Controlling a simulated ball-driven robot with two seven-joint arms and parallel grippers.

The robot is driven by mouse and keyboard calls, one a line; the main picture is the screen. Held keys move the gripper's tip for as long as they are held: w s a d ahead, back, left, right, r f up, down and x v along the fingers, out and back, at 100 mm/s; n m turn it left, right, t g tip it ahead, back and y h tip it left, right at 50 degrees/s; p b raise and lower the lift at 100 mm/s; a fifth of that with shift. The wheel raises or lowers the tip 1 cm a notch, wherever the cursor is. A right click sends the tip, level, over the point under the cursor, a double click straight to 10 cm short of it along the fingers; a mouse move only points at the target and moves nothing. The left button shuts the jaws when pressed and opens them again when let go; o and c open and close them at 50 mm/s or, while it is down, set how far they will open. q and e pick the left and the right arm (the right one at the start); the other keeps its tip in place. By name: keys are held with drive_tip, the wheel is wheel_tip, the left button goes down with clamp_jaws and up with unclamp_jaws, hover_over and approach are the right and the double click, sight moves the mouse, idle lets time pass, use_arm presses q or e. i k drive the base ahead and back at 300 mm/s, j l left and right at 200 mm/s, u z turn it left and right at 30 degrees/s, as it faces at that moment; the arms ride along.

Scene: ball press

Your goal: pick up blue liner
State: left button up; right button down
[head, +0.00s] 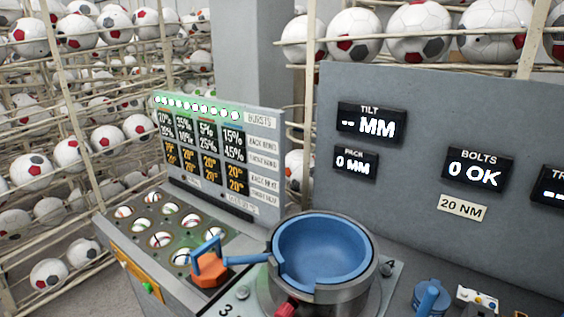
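A blue bowl-shaped liner (320,258) sits inside a grey round metal pot (340,293) at the lower middle of the head view. Its rim is about level with the pot's rim, and its inside looks empty. A blue bar (246,260) runs left from the pot's rim toward an orange block (209,271) with a blue loop on top. I cannot tell whether the bar is part of the liner. A smaller blue round part (430,298) stands at the lower right, cut by the picture edge. Neither of my grippers shows.
A grey panel with displays (372,122) stands behind and right of the pot. A board of percentages (205,150) stands behind a tray of balls (160,238) on the left. Ball racks (70,153) fill the left side. A red knob (285,309) is at the pot's front.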

sight(309, 250)
drive_tip(key=i+j+z, duration=0.1)
drive_tip(key=z, duration=0.7)
drive_tip(key=j+z, duration=0.45)
drive_tip(key=j, duration=0.3)
drive_tip(key=j+z, duration=0.45)
drive_tip(key=j, duration=0.3)
drive_tip(key=k, duration=0.05)
